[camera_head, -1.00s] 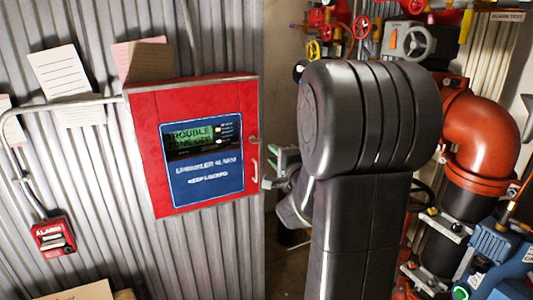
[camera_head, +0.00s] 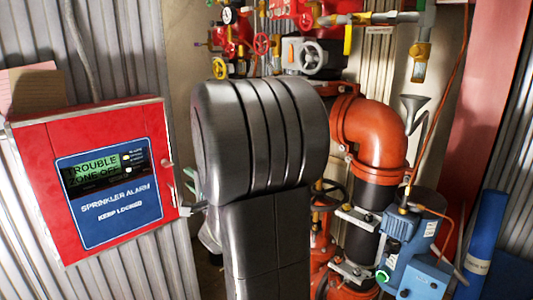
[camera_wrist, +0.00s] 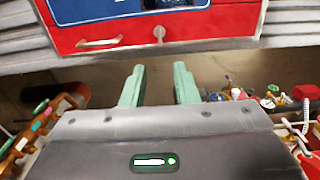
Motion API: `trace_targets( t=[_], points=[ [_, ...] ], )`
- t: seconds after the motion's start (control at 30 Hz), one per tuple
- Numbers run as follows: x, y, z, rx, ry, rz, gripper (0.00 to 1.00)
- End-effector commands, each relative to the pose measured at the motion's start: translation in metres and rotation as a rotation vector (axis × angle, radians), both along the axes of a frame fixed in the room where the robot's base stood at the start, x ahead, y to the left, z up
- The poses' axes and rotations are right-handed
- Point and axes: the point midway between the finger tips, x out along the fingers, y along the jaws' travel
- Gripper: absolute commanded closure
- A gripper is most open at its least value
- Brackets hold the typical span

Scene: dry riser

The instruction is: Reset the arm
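My arm stands in the middle of the head view and hides most of my gripper. A bit of the green fingers of my gripper (camera_head: 192,188) shows left of the arm, near the right edge of the red sprinkler alarm box (camera_head: 48,152). In the wrist view my gripper (camera_wrist: 159,72) has two green fingers apart, with nothing between them but floor. The red box (camera_wrist: 190,25) lies beyond the fingertips there, with a handle (camera_wrist: 99,43) and a round lock (camera_wrist: 159,33). The box door looks shut; its screen reads "TROUBLE ZONE OFF".
An orange pipe elbow (camera_head: 378,130) and a blue machine (camera_head: 412,250) stand right of my arm. Red valves and a grey valve wheel (camera_head: 313,57) are behind it. A blue cylinder (camera_head: 484,240) stands at the far right. Floor shows below the box in the wrist view.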

Motion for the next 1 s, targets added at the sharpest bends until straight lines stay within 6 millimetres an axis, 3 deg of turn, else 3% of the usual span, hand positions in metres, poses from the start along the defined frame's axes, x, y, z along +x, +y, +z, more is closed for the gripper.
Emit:
trace_targets(
  t=[0.5, 0.73, 1.0],
  points=[
    [0.059, 0.07, 0.001, -0.001, 0.001, 0.001, 0.73],
    [0.072, 0.084, 0.0, -0.002, 0.001, 0.0, 0.73],
    [0.073, 0.086, 0.0, -0.005, -0.004, -0.001, 0.73]
  ],
)
